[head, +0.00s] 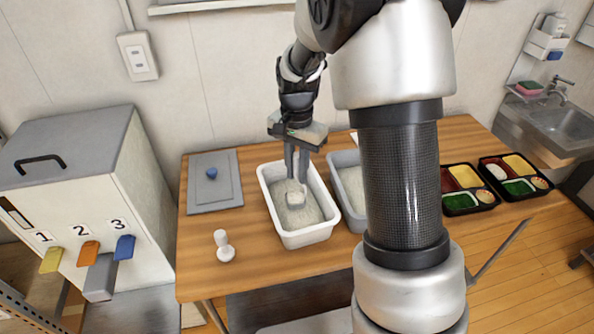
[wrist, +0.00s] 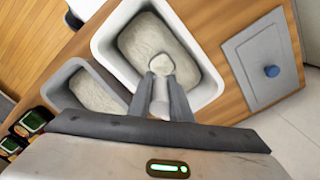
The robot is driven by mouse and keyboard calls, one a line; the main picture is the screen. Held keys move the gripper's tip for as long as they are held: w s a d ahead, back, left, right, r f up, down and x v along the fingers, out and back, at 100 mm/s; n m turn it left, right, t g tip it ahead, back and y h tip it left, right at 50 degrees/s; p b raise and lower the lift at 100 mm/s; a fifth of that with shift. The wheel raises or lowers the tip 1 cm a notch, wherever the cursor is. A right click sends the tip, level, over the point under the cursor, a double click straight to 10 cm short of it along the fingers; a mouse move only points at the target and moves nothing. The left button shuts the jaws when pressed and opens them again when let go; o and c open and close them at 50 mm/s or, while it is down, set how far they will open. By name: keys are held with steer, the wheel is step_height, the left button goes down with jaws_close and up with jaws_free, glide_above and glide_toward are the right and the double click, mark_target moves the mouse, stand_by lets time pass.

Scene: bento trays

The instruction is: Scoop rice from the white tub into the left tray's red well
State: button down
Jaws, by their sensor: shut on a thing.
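The white tub (head: 306,239) of rice stands on the wooden table, and in the wrist view its rim (wrist: 207,101) surrounds the rice. My gripper (head: 298,178) points down over the tub, shut on the handle of a pale scoop (head: 295,200). In the wrist view the scoop's bowl (wrist: 160,65) sits at the rice surface between my fingertips (wrist: 163,82); I cannot tell how much rice it holds. The left tray (head: 462,212) is black with red, yellow and green wells. Its red well (head: 447,181) is partly hidden behind my arm and looks empty.
A grey tub (head: 345,160) of rice stands beside the white tub, partly behind my arm. The right tray (head: 518,199) has white food in it. A grey lid (head: 214,195) and a small white knobbed object (head: 224,246) lie left. A dispenser (head: 80,190) stands further left.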

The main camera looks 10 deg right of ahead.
step_height(320, 180, up, 10)
steer(key=p, duration=0.6)
steer(key=shift+f, duration=0.25)
steer(key=shift+d, duration=0.1)
